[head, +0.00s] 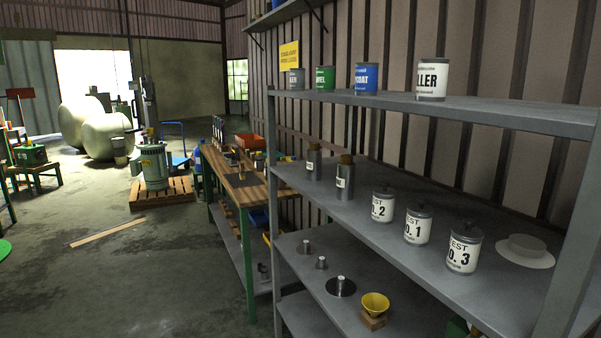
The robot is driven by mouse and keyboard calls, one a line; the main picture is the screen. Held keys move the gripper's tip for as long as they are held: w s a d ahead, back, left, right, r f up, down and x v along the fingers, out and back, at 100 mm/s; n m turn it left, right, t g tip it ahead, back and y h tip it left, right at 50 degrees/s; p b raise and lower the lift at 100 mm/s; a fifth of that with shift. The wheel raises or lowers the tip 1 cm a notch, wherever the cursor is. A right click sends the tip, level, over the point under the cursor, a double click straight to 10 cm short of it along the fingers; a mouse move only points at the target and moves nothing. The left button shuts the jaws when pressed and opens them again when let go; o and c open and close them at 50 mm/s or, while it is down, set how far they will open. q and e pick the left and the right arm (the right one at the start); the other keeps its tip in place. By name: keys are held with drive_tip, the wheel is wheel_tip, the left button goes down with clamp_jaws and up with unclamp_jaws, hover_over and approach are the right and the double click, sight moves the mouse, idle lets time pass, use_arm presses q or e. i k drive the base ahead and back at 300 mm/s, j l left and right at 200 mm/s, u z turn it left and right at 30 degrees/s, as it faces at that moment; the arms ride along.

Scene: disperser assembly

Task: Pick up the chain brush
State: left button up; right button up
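I cannot make out a chain brush for certain in the head view. Small metal parts stand on the lower shelf of the grey rack: a short part with a hub (305,247), a small stub (321,263) and a dark flat disc with a bright hub (341,287). Beside them a yellow bowl-shaped piece (375,302) sits on a wooden block (373,321). I cannot tell whether any of these is the brush. Neither of my grippers is in view.
The grey rack (430,105) fills the right side, with paint cans and test cans (461,248) on its shelves. A cluttered wooden workbench (258,194) stands behind it.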

sight(242, 175)
drive_tip(key=i+j+z, duration=0.2)
drive_tip(key=i+j, duration=0.2)
drive_tip(key=j, duration=0.2)
drive_tip(key=i+j, duration=0.15)
drive_tip(key=j, duration=0.2)
drive_tip(key=i+j+z, duration=0.25)
drive_tip(key=j, duration=0.4)
drive_tip(key=i+j+z, duration=0.1)
drive_tip(key=i+j, duration=0.15)
drive_tip(key=j, duration=0.15)
drive_tip(key=i+j, duration=0.15)
drive_tip(key=j, duration=0.2)
drive_tip(key=i+j, duration=0.1)
drive_tip(key=j, duration=0.25)
drive_tip(key=i+j, duration=0.15)
drive_tip(key=j, duration=0.15)
drive_tip(key=i+j, duration=0.15)
drive_tip(key=j, duration=0.2)
drive_tip(key=i+j, duration=0.1)
drive_tip(key=j, duration=0.25)
drive_tip(key=i+j, duration=0.15)
drive_tip(key=j, duration=0.2)
